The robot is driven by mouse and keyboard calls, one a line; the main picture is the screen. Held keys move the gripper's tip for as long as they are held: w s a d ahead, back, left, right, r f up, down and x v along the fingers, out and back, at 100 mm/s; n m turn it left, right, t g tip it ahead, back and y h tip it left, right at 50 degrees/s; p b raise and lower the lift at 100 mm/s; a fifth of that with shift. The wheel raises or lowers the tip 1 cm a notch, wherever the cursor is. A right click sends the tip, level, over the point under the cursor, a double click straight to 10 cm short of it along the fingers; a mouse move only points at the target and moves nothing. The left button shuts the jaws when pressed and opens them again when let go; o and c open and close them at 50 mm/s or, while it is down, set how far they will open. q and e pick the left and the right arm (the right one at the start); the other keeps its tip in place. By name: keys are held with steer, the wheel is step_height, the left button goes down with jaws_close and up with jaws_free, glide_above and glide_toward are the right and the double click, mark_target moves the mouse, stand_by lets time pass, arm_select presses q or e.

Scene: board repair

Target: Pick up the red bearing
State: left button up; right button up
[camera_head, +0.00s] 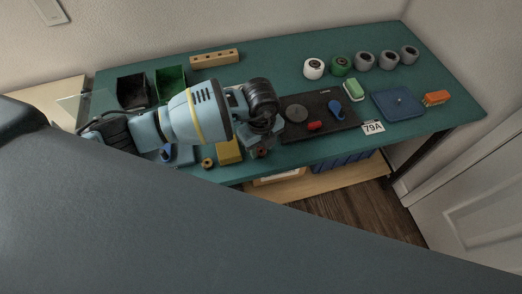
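My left arm comes in from the left over the table, with its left gripper (261,143) pointing down near the table's front edge. A small dark reddish round piece (261,152), perhaps the red bearing, shows right below the gripper and is mostly hidden by it. I cannot tell whether the fingers are around it or apart from it. A bright red piece (315,126) lies on the black board (292,134), right of the gripper. An orange-brown ring (207,163) lies left of the gripper. My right gripper is not in view.
A yellow block (229,151) stands just left of the gripper. Black (132,91) and green (171,81) bins stand at the back left. Several rolls (362,61) line the back right. A blue tray (398,104) and an orange block (437,98) lie right.

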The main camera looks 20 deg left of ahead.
mark_target(261, 150)
arm_select(q)
steer(key=shift+f, duration=0.3)
steer(key=shift+c, duration=0.4)
steer(key=c, duration=0.5)
steer(key=shift+r, duration=0.2)
steer(key=shift+r, duration=0.2)
step_height(261, 150, up, 3)
steer(key=shift+r, duration=0.1)
steer(key=s+a, duration=0.1)
steer(key=s, duration=0.4)
steer(key=s+a+p, duration=0.1)
steer(key=s, duration=0.4)
steer(key=s+a+r, duration=0.1)
steer(key=s, duration=0.4)
steer(key=shift+s+a, duration=0.2)
steer(key=shift+s, duration=0.15)
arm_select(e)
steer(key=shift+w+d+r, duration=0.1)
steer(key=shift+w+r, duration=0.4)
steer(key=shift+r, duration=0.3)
